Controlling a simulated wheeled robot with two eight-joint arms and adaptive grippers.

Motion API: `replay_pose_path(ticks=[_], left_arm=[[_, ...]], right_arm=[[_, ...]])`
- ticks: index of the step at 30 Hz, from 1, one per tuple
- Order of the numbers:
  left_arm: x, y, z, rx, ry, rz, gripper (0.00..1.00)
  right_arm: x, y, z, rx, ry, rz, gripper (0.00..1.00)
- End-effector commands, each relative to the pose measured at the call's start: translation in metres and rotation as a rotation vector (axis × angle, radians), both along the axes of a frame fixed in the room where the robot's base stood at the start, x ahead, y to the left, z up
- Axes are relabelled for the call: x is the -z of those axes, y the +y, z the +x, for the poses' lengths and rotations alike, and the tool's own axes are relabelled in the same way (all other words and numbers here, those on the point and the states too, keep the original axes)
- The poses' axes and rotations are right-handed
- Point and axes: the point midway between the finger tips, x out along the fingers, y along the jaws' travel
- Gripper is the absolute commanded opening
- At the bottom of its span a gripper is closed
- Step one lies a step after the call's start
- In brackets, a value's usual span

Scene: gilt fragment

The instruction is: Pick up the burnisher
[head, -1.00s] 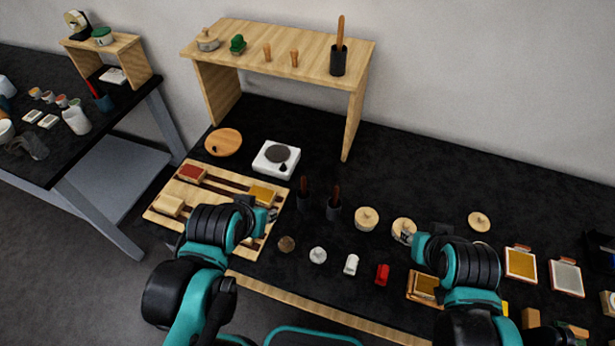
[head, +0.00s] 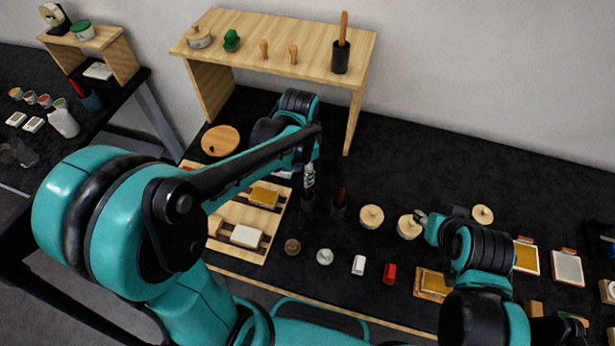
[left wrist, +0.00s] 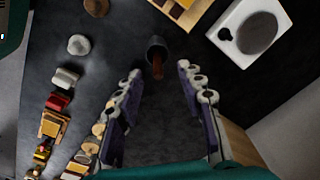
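I cannot tell for sure which tool is the burnisher. In the left wrist view the gripper (left wrist: 158,70) is open, and a dark cup (left wrist: 156,46) with a reddish-brown handle (left wrist: 157,68) shows between the fingertips, with nothing gripped.
The hot plate (left wrist: 257,32) lies close to the cup. A wooden tray (head: 255,216) with blocks is left of it. A wooden shelf (head: 275,45) rises behind the left arm.

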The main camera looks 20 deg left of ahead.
Motion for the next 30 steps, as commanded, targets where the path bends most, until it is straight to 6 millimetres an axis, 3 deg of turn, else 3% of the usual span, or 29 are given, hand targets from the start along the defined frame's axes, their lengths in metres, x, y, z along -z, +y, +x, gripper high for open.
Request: replay_pose_path(ticks=[14, 21, 30], left_arm=[[0.051, -0.007, 0.007, 0.061, 0.044, 0.005, 0.39], [0.086, -0.011, 0.007, 0.059, 0.044, 0.005, 0.39], [0.091, -0.011, 0.007, 0.058, 0.043, 0.005, 0.39]], right_arm=[[0.011, 0.0, 0.0, 0.0, 0.0, 0.0, 0.4], [0.022, 0.0, 0.0, 0.0, 0.0, 0.0, 0.4], [0.022, 0.0, 0.0, 0.0, 0.0, 0.0, 0.4]])
